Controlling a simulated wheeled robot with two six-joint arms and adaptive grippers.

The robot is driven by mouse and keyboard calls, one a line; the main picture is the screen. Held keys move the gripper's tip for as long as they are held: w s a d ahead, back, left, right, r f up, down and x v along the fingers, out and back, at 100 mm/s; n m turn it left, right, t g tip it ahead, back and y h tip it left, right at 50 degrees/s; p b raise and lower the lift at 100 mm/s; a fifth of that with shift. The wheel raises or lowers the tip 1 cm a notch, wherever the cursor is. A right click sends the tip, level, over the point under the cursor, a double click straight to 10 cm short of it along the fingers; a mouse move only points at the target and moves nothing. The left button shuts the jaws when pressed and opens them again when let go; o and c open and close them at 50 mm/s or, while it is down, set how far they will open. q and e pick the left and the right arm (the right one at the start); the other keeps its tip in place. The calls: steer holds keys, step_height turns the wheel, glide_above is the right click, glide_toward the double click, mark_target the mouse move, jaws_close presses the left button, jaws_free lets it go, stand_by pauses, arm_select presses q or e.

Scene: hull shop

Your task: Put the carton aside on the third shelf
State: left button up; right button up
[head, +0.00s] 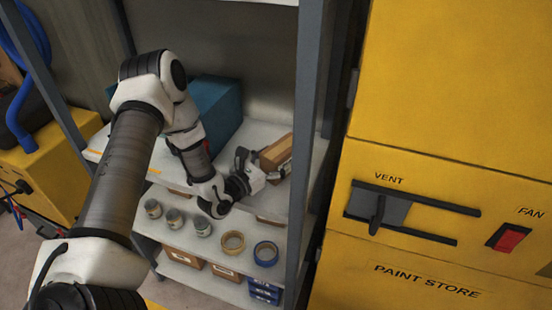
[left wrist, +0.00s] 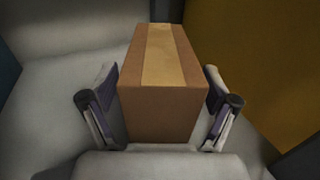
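The carton (head: 275,151) is a small brown box with a lighter tape strip. It is at the right end of the upper visible white shelf (head: 255,133), near the grey post. My left gripper (head: 262,168) reaches in at its near end. In the left wrist view the carton (left wrist: 160,95) lies between the two fingers of my left gripper (left wrist: 160,105). The fingers stand wide, with narrow gaps to the carton's sides. The carton appears to rest on the shelf surface; its underside is hidden. My right gripper is not in view.
A teal box (head: 215,105) stands left of the carton. The shelf below holds several cans (head: 174,219) and tape rolls (head: 266,253); lower down are brown boxes (head: 227,273) and blue bins (head: 264,290). A grey post (head: 307,130) and yellow paint store cabinet (head: 440,200) bound the right.

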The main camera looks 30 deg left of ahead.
arm_select(q)
steer(key=shift+s+r, duration=0.1)
steer(key=shift+r, duration=0.1)
steer(key=shift+s+a+f, duration=0.15)
steer(key=shift+s+f, duration=0.05)
steer(key=shift+s, duration=0.05)
steer(key=s, duration=0.3)
steer(key=s+a, duration=0.1)
steer(key=s, duration=0.3)
steer(key=s+a, duration=0.1)
steer(key=s, duration=0.2)
steer(key=shift+s+r, duration=0.15)
steer(key=shift+s, duration=0.05)
steer(key=shift+s+d, duration=0.1)
steer(key=shift+s, duration=0.25)
